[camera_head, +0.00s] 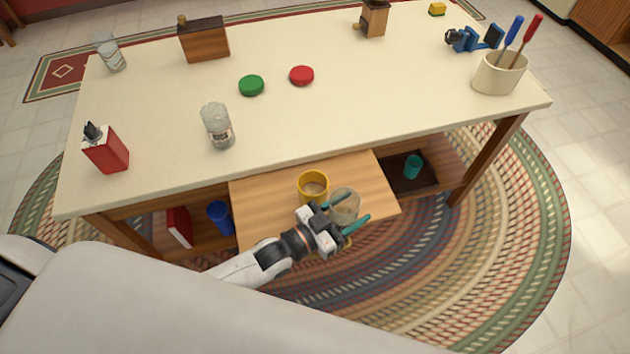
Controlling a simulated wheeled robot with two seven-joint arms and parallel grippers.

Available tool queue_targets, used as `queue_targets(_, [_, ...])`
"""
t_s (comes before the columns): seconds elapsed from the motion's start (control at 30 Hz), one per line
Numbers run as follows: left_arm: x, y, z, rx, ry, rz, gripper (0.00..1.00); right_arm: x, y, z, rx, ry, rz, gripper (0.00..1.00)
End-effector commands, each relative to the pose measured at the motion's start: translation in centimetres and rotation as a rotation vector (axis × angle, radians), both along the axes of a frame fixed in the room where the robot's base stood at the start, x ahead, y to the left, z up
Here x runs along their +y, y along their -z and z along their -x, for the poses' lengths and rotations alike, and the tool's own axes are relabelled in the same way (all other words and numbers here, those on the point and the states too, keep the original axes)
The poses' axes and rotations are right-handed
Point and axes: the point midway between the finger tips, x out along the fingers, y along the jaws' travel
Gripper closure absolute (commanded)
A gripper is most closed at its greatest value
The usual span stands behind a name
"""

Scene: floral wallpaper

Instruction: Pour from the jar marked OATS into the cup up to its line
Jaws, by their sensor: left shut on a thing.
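My left gripper (347,211), with teal fingers, is shut on a clear glass jar (344,203). The jar is over the pull-out wooden board, just right of a yellow cup (313,187). I cannot read a marking on the held jar, and the gripper hides part of it. Some pale tan stuff shows low in the jar. The yellow cup stands upright on the board with tan contents inside; its line cannot be made out. My right gripper is not in view.
A labelled clear jar (217,126) stands on the cream tabletop (350,110), with another glass jar (110,53) at the far left. Green (251,85) and red (302,75) lids lie mid-table. A blue cup (219,216) and a teal cup (413,166) are on the lower shelf.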

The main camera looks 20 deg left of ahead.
Motion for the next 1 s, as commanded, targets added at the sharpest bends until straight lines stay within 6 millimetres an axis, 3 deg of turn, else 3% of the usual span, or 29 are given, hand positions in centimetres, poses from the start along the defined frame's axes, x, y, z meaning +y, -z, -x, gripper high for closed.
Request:
queue_targets(0.23, [0.0, -0.8, 0.0, 0.0, 0.0, 0.004, 0.72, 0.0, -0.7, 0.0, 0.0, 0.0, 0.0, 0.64])
queue_targets(0.67, [0.0, -5.1, 0.0, 0.002, 0.0, 0.005, 0.72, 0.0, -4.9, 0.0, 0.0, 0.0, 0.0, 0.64])
queue_targets(1.0, [0.0, -5.1, 0.0, 0.002, 0.0, 0.006, 0.72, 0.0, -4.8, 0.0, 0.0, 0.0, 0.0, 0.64])
